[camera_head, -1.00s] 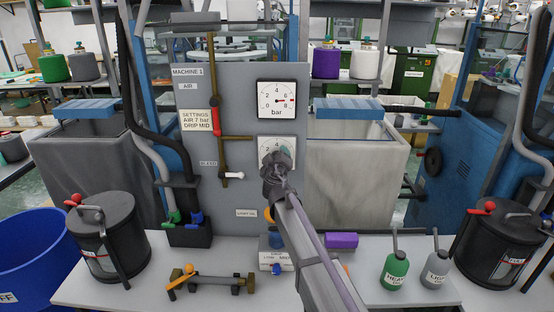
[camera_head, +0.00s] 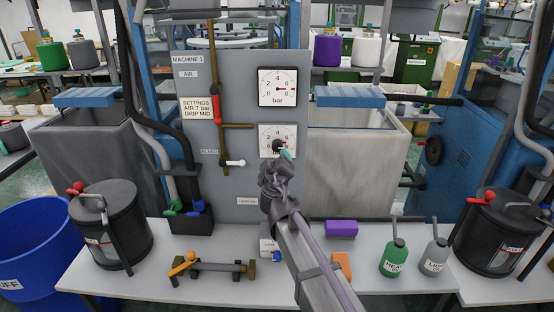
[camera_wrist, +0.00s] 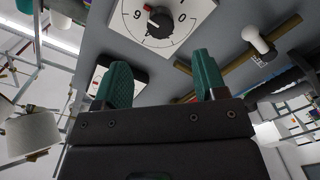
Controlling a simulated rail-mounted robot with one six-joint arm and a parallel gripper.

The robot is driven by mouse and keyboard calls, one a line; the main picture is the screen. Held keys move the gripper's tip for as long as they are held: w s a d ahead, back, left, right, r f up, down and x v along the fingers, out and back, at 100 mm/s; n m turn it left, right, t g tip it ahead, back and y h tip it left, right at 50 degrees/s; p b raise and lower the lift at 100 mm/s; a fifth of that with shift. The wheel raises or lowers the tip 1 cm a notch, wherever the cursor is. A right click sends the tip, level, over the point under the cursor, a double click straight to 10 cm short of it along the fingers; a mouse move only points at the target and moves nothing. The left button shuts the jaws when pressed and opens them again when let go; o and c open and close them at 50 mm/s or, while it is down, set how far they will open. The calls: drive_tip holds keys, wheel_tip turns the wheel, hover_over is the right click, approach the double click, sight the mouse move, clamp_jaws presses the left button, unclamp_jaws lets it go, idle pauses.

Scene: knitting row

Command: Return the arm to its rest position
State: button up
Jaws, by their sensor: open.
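My arm (camera_head: 305,255) reaches up from the front of the bench toward the grey machine panel (camera_head: 235,110). I cannot tell whether the fingers touch the panel.
The upper gauge (camera_head: 277,86) and a white-handled valve (camera_head: 236,163) are on the panel.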

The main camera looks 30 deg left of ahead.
drive_tip(key=s+d+f+m+g+h, duration=0.2)
drive_tip(key=d+f+m+g+h, duration=0.15)
drive_tip(key=d, duration=0.55)
drive_tip(key=s+d+f+m+g+h, duration=0.2)
drive_tip(key=d+f+h, duration=0.15)
drive_tip(key=d, duration=0.65)
drive_tip(key=s+d+f+m+g+h, duration=0.1)
drive_tip(key=d+f+m+g+h, duration=0.15)
drive_tip(key=d+f, duration=0.45)
drive_tip(key=s+d+m+g+y+p, duration=0.1)
drive_tip(key=s+d+m+g, duration=0.2)
drive_tip(key=d, duration=1.1)
drive_tip(key=s+d+m+g+p, duration=0.1)
drive_tip(key=s+d+m+g, duration=0.2)
drive_tip(key=s+d, duration=0.7)
drive_tip(key=d+g, duration=0.1)
drive_tip(key=d, duration=0.2)
drive_tip(key=shift+s+d+f+g+y, duration=0.15)
drive_tip(key=shift+d+f+g+y, duration=0.1)
drive_tip(key=shift+d+g+y, duration=0.15)
